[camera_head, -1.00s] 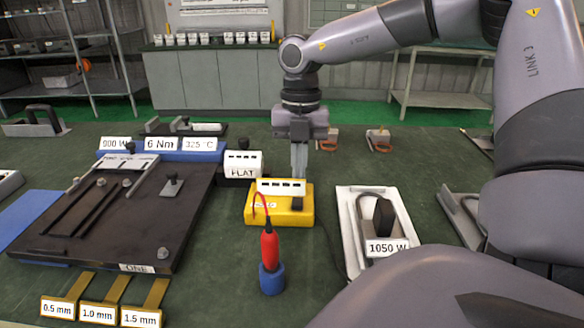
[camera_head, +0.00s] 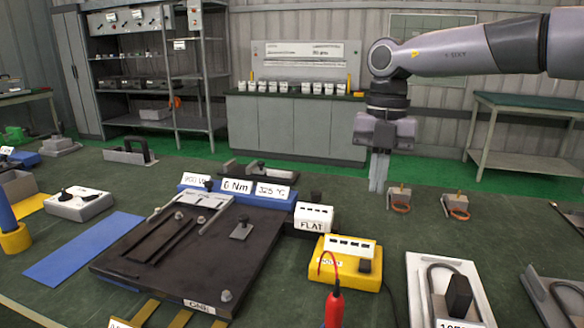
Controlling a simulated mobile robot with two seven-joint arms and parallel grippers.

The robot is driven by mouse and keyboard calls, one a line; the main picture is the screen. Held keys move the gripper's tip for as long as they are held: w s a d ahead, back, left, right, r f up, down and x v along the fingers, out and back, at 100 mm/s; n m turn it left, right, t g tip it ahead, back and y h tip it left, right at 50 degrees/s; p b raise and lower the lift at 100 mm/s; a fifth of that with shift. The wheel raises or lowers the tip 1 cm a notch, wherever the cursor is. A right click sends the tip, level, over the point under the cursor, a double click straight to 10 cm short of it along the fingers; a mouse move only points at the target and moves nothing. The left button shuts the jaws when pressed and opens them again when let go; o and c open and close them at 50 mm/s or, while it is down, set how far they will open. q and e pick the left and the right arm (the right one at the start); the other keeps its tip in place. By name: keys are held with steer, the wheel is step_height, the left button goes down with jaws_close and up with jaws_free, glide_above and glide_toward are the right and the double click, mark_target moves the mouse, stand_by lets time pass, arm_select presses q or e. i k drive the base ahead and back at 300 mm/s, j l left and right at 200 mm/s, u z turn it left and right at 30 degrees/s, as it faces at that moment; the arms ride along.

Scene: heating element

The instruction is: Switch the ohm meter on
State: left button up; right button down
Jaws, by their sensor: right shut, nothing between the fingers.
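The ohm meter appears to be the yellow box (camera_head: 322,266) on the green bench, right of centre. It has a white display strip (camera_head: 350,247) on top and a dark block or knob (camera_head: 364,266) at its right front. Its small lettering and on/off state cannot be read. A red probe (camera_head: 334,308) on a red lead stands in front of it, cut off by the lower edge. My right gripper (camera_head: 378,189) is shut and empty, pointing down, above and behind the meter, not touching it. My left gripper is not in view.
A black plate fixture (camera_head: 265,248) with a FLAT-labelled block (camera_head: 313,226) lies left of the meter. A white tray with a heating loop (camera_head: 420,275) lies to the right. Two small parts with orange rings (camera_head: 401,208) sit behind. A blue mat (camera_head: 85,250) lies left.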

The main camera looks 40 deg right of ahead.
mark_target(364, 265)
steer(key=k+j, duration=0.25)
steer(key=j, duration=0.15)
steer(key=k+j, duration=0.25)
steer(key=j, duration=0.15)
steer(key=k+j, duration=0.55)
steer(key=j, duration=0.25)
